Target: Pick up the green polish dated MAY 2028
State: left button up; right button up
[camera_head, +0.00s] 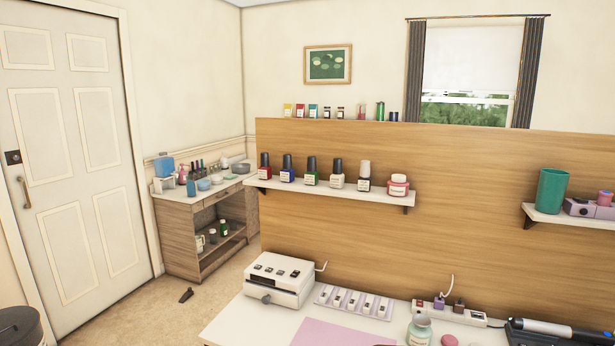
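A green polish bottle (311,172) with a dark cap and a pale label stands upright on the white shelf (335,192) of the wooden partition. It is between a blue polish bottle (287,169) on its left and a pale cream bottle (337,174) on its right. The print on its label is too small to read. Another small green bottle (223,229) stands on the lower shelf of the cabinet at the left; its label cannot be read either. Neither of my grippers is in view.
A white desk (240,322) in front holds a white machine (279,280), a mint jar (420,331) and a power strip (449,314). A side cabinet (181,233) stands by the door (70,150). The carpet (177,312) between them is mostly clear, with a small dark object (185,295) lying there.

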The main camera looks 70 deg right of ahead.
aim_at(310, 178)
jog(key=z, duration=0.4)
jog(key=i+l+z, duration=0.1)
jog(key=z, duration=0.65)
jog(key=i+z, duration=0.1)
jog(key=z, duration=0.25)
jog(key=i+z, duration=0.3)
jog(key=i, duration=0.15)
jog(key=i+z, duration=0.3)
jog(key=i, duration=0.15)
jog(key=i+j+z, duration=0.3)
jog(key=i+l, duration=0.05)
jog(key=i, duration=0.05)
